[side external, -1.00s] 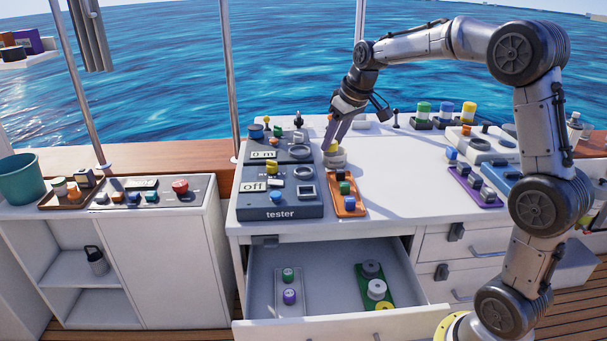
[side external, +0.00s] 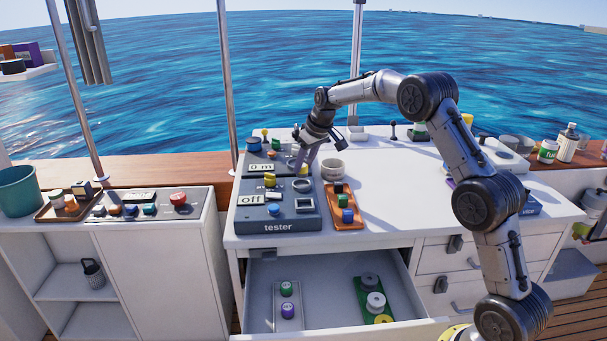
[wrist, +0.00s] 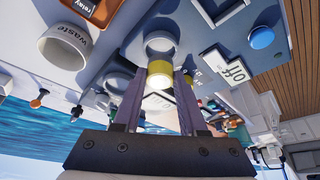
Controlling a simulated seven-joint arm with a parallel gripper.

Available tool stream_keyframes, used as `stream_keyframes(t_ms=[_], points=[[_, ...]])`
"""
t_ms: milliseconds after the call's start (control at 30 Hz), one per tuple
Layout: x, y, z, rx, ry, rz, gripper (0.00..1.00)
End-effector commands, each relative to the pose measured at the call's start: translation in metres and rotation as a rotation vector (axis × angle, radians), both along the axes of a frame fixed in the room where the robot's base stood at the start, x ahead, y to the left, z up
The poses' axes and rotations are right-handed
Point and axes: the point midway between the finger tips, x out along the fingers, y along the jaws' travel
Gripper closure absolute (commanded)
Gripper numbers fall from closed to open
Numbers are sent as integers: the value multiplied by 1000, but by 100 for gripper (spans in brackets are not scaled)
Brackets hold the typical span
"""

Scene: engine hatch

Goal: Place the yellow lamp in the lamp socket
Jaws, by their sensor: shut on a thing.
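My gripper (wrist: 160,85) is shut on the yellow lamp (wrist: 160,68), which has a yellow body and a pale, bright end facing the wrist camera. In the side view my gripper (side external: 302,168) is low over the rear part of the blue-grey tester (side external: 278,225), left of the white cup. The lamp is mostly hidden there. In the wrist view the lamp is in front of the tester's face, just below a round grey fitting (wrist: 160,42). Another round fitting (wrist: 118,80) is to its left. I cannot tell which is the lamp socket, or whether the lamp touches the panel.
A white cup marked "waste" (wrist: 66,48) stands close beside the tester, also in the side view (side external: 333,170). An orange tray (side external: 343,218) with small parts lies right of the tester. A drawer (side external: 330,270) is open below. The table's middle is clear.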

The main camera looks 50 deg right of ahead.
Motion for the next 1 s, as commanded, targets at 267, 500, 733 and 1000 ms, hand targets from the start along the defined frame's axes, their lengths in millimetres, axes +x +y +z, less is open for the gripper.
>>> stream_keyframes(t_ms=[267,500,733,1000], points=[[4,-1,-31,1,3,0,100],[5,-1,-36,0,-1,0,100],[4,-1,-38,0,0,0,50],[4,-1,-38,0,0,0,29]])
